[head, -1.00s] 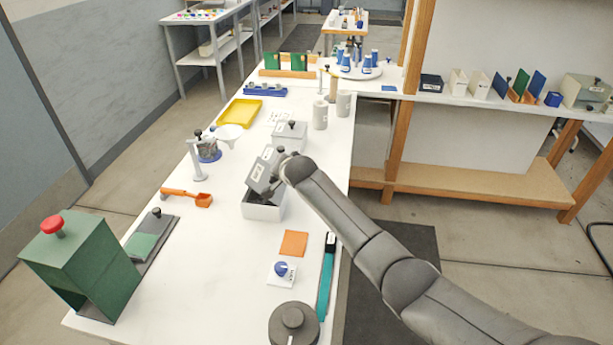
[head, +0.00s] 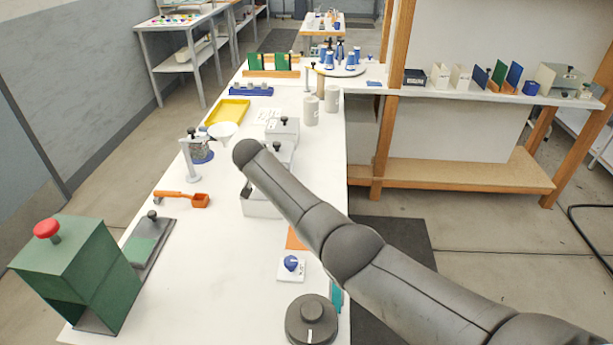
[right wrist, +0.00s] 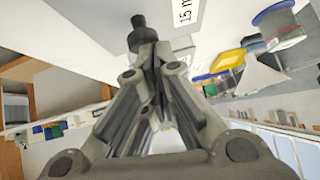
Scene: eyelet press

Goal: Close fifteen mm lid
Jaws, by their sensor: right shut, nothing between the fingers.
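The lid marked "15 m..." (right wrist: 168,14) fills the top of the right wrist view, with a dark knob (right wrist: 140,32). My right gripper (right wrist: 148,56) is shut and empty, its fingertips close by the knob; I cannot tell whether they touch. In the head view my right arm covers the gripper and most of the lid; a grey part with a knob (head: 283,157) shows past the arm. The white box (head: 262,209) stands below, its top largely hidden. A dark strip at its left rim shows, but how far the lid is open is unclear. My left gripper is not in view.
A second lidded box (head: 283,133) and grey cylinders (head: 311,110) stand behind.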

